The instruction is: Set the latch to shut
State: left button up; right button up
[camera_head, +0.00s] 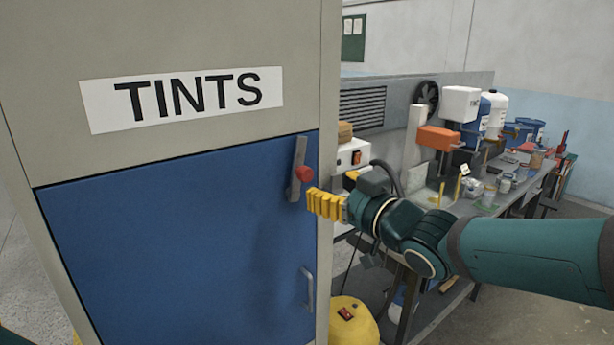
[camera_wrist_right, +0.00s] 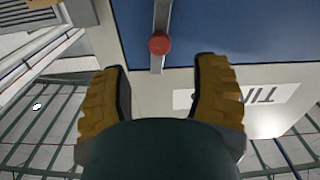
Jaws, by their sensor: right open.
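The latch (camera_head: 299,169) is a grey bar with a red knob (camera_head: 304,174), near the top right of the blue door (camera_head: 185,245) on the cabinet labelled TINTS. The bar stands nearly upright, its upper end reaching the door's top edge. My right gripper (camera_head: 314,204) is just right of and below the knob, apart from it. In the right wrist view, its yellow fingers are spread and empty, with the red knob (camera_wrist_right: 160,44) beyond and between their tips. Contact is not visible.
A grey door handle (camera_head: 308,289) sits lower on the door.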

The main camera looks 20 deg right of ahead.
aim_at(308, 176)
jog(key=x, duration=0.7)
jog(key=shift+w+a, duration=0.1)
jog(key=shift+w, duration=0.3)
grip_shut()
